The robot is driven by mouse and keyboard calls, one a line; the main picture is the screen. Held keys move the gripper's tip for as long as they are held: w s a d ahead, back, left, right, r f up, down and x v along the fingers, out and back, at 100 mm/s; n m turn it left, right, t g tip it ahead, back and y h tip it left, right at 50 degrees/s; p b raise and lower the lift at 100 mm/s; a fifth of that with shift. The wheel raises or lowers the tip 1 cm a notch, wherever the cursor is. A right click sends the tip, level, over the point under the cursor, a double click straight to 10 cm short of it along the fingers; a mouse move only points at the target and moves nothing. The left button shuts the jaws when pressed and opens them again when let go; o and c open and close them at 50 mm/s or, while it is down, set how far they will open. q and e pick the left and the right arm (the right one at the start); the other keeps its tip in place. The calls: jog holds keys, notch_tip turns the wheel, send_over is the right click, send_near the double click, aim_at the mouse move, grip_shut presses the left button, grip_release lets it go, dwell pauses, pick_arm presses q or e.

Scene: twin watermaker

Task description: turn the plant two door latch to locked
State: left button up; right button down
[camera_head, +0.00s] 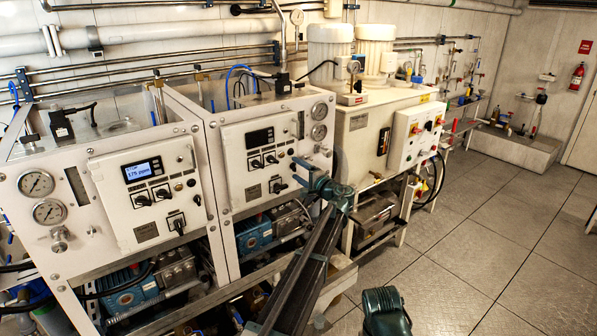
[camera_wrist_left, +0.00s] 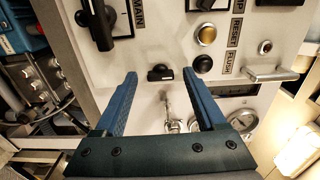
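The plant two door latch is a small black knob (camera_wrist_left: 160,73) near the edge of the white plant two door (camera_head: 240,165). In the left wrist view its bar lies across the picture, between and just beyond my fingertips. My left gripper (camera_head: 297,171) is at the right edge of that door in the head view and covers the latch there. In the left wrist view the gripper (camera_wrist_left: 160,80) is open, its two blue fingers apart on either side of the latch. I see no contact. My right gripper's fingers are not in view.
A black selector (camera_wrist_left: 100,25), a yellow button (camera_wrist_left: 206,34) and a black button (camera_wrist_left: 203,63) are close by on the door. A metal handle (camera_wrist_left: 270,73) is to the right. Plant one (camera_head: 145,195) stands at left with its display lit. The floor at right (camera_head: 480,250) is clear.

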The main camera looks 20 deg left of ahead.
pick_arm(q)
jog(key=shift+d, duration=0.1)
jog(key=v, duration=1.3)
jog(key=shift+s+d, duration=0.2)
jog(key=shift+s, duration=0.05)
jog(key=s+a+f+n+g+h, duration=0.3)
jog(key=s+a+f+g+h, duration=0.1)
jog(key=s+f, duration=0.6)
jog(key=s+a+f+n+g+h, duration=0.35)
jog(key=s+f, duration=0.45)
jog(key=s, duration=0.4)
jog(key=s+d+f+g+h, duration=0.1)
jog(key=s+d+f+h, duration=0.15)
jog(key=s, duration=0.35)
jog(key=s+d+f+g+h, duration=0.1)
jog(key=s+d+g+h, duration=0.1)
jog(key=s+d+h, duration=0.3)
jog(key=s+d+m+y, duration=0.2)
jog(key=s+d, duration=0.4)
jog(key=d, duration=0.3)
jog(key=shift+s+f+m+g, duration=0.15)
jog(key=shift+s+m+g, duration=0.2)
jog(key=shift+s+m, duration=0.1)
